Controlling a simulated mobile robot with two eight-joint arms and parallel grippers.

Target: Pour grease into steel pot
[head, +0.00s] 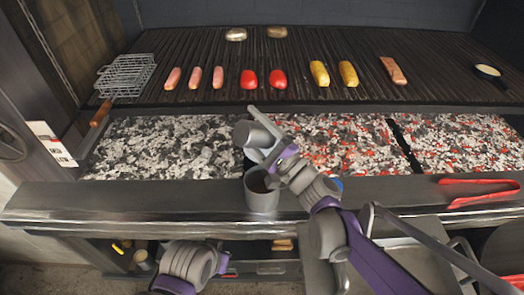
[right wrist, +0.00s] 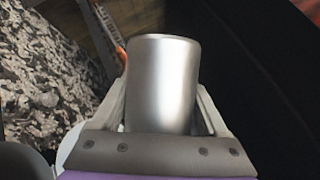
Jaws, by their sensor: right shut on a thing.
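My right gripper (head: 264,138) is shut on a small metal cup (head: 251,134), which lies tilted well over in the head view. In the right wrist view the cup (right wrist: 162,85) sits between the two fingers, its smooth silver side facing the camera. The steel pot (head: 262,201) stands upright on the grill's front ledge, below the cup and partly covered by my right arm. The cup is above the pot and apart from it. I cannot see any grease or stream. My left arm shows at the bottom, but its gripper is not visible.
Behind the ledge lie coals (head: 340,145), glowing at the right. The grate (head: 320,90) bears sausages, tomatoes, corn and other food. A wire basket (head: 125,75) is at the left and a small pan (head: 488,71) at the right. Red tongs (head: 480,192) lie on the right ledge (head: 400,195).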

